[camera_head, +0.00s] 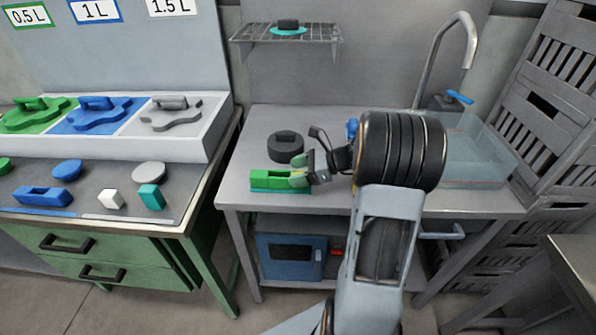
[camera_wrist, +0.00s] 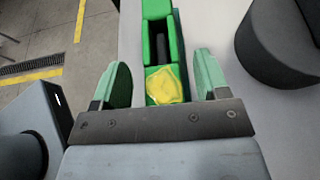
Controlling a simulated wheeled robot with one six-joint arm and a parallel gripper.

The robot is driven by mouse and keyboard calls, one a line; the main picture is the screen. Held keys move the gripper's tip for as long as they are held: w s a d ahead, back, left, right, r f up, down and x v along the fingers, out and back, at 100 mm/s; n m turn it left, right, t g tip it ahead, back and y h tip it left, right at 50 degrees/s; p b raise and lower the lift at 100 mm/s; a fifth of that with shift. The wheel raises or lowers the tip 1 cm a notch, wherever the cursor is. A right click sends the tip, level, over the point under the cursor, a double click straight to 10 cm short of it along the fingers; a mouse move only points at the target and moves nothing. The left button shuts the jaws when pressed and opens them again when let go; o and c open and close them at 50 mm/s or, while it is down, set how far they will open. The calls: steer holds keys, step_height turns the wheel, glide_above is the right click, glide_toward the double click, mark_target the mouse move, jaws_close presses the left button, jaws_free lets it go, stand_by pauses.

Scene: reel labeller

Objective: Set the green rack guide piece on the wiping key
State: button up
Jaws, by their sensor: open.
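A long green piece (camera_head: 267,177), which appears to be the green rack guide piece, lies on the grey table with a teal strip along its lower edge. In the wrist view the green piece (camera_wrist: 157,10) has a dark recess in its middle and a yellow patch on its near end. My gripper (camera_head: 303,176) is at the piece's right end. In the wrist view my gripper (camera_wrist: 162,72) is open, its green fingertips on either side of the yellow-patched end, with gaps visible. I cannot tell which thing is the wiping key.
A dark round weight-like object (camera_head: 286,147) stands just behind the green piece. A clear basin (camera_head: 480,165) is at the table's right, under a tap. A wire shelf (camera_head: 287,36) hangs above. The left bench (camera_head: 95,210) holds several coloured pieces. The table's front left is clear.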

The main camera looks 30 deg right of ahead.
steer(key=shift+r, duration=0.2)
steer(key=r+v, duration=0.1)
steer(key=v, duration=1)
steer(key=s+a+f+n+g+h, duration=0.1)
steer(key=s+a+n+h, duration=0.4)
steer(key=a+n, duration=0.4)
steer(key=s+a+f+n+g+h, duration=0.2)
steer(key=s+a+n+h, duration=0.4)
steer(key=n, duration=0.9)
steer(key=a, duration=0.3)
steer(key=shift+a+h+p, duration=0.25)
steer(key=shift+h+p, duration=0.15)
